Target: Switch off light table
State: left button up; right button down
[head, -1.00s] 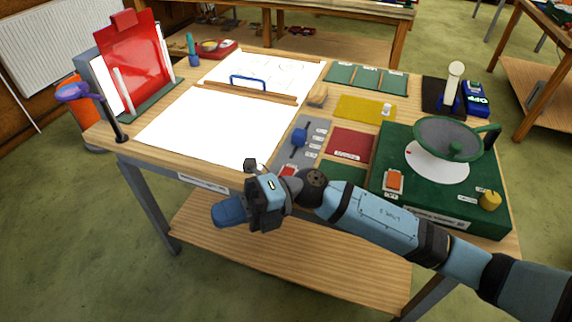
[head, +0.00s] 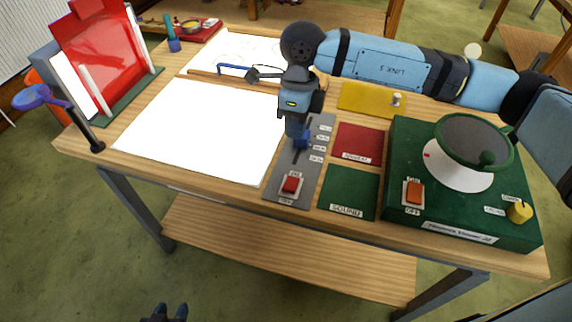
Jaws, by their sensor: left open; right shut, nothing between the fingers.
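The light table (head: 200,130) shows as a bright white panel on the bench. The grey control strip (head: 284,190) along its right edge carries a red rocker switch (head: 291,185) near the front, with small labels above and below it.
A green base (head: 400,215) with an orange switch and a tilted dish stands to the right. Red and green (head: 347,190) mats lie beside the strip. A red glass panel (head: 95,50) stands at the left, near a purple-topped stand (head: 90,135).

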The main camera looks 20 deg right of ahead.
aim_at(290, 186)
jog(key=shift+s, duration=0.2)
jog(key=f, duration=0.4)
jog(key=s+a+f+p, duration=0.1)
jog(key=f, duration=0.4)
jog(key=s+f+p, duration=0.1)
jog(key=f, duration=0.3)
jog(key=shift+a+f, duration=0.25)
jog(key=shift+f, duration=0.1)
